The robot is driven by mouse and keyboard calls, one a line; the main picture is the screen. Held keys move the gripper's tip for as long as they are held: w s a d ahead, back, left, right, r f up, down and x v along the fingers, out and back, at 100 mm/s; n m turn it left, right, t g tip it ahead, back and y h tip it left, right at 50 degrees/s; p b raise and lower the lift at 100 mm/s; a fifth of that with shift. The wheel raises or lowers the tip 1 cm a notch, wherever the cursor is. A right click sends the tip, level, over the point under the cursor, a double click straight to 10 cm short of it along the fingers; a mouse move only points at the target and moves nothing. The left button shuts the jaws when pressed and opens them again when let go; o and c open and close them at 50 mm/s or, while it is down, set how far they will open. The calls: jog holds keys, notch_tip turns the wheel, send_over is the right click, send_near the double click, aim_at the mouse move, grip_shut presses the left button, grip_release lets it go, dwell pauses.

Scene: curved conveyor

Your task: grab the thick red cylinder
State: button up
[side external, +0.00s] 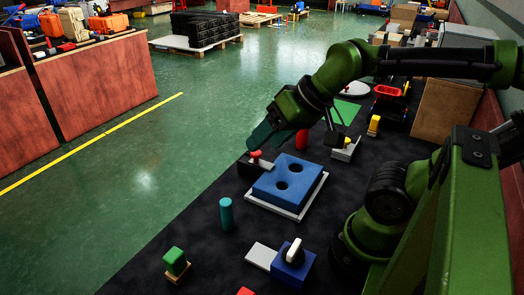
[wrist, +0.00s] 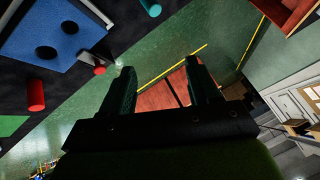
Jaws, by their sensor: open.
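A thick red cylinder (side external: 302,140) stands upright on the dark mat (side external: 165,235), behind the blue block and just right of my gripper (side external: 260,137). It also shows at the left of the wrist view (wrist: 36,95). My gripper is open and empty, tilted down to the left above the mat's left edge. In the wrist view its fingers (wrist: 160,80) are spread apart, with nothing between them and the cylinder well off to their left.
A blue block with two holes (side external: 272,197) sits on a white tray (side external: 279,211). A small fixture with a red knob (side external: 255,155) is near my gripper. A teal cylinder (side external: 226,214) and a green block (side external: 174,261) stand in front. A green mat (side external: 343,113) lies behind.

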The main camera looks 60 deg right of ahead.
jog(key=shift+o, duration=0.3)
jog(key=shift+o, duration=0.7)
jog(key=shift+d, duration=0.1)
jog(key=m+g+h, duration=0.5)
jog(key=m, duration=0.1)
send_over(302, 136)
jog(key=d, duration=0.2)
jog(key=f, duration=1.5)
jog(key=shift+s+a, duration=0.25)
jog(key=shift+s, duration=0.15)
jog(key=x, duration=0.5)
jog(key=shift+w+a+f, duration=0.25)
jog(key=shift+w, duration=0.15)
